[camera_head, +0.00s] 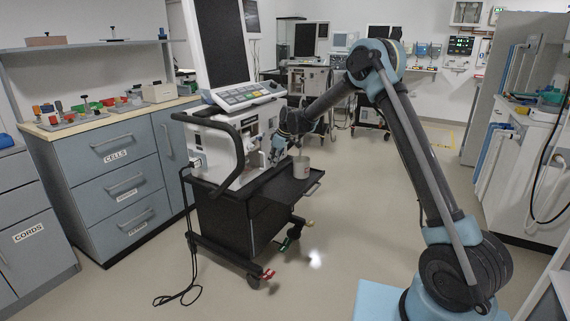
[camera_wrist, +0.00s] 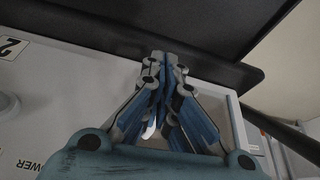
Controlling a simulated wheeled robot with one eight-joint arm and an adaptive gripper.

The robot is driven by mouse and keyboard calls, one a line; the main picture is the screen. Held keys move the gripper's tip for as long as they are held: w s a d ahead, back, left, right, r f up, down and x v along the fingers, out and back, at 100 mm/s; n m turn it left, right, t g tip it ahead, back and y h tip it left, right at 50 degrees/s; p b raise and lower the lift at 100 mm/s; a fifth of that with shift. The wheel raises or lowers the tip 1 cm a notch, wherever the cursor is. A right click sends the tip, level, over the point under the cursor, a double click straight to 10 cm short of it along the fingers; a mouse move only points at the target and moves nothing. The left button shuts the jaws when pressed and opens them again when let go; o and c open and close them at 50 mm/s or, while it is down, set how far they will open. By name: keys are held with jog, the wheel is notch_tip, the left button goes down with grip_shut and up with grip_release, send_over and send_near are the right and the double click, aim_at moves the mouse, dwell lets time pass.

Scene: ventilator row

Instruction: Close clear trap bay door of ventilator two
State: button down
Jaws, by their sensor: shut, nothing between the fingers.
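The ventilator (camera_head: 225,143) stands on a black cart at left centre, with a tall dark screen and a sloped key panel on top. In the wrist view, a "2" label shows on its pale front panel (camera_wrist: 65,95), with "POWER" lettering below. My gripper (camera_head: 278,152) is at the ventilator's right side, close to its front. In the wrist view my gripper (camera_wrist: 160,58) has its fingers together and empty, the tips near a dark edge above the panel. I cannot make out the clear trap bay door; a pale frame edge (camera_wrist: 237,125) shows right of the fingers, partly hidden by them.
A grey metal cup (camera_head: 301,168) stands on the cart's black shelf (camera_head: 290,190) below my gripper. Drawers (camera_head: 120,175) stand at left, and more machines (camera_head: 308,75) behind. The floor right of the cart is clear.

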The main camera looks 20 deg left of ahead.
jog(key=shift+w+a, duration=0.3)
jog(key=shift+a, duration=0.05)
jog(key=shift+d, duration=0.1)
dwell(0.3)
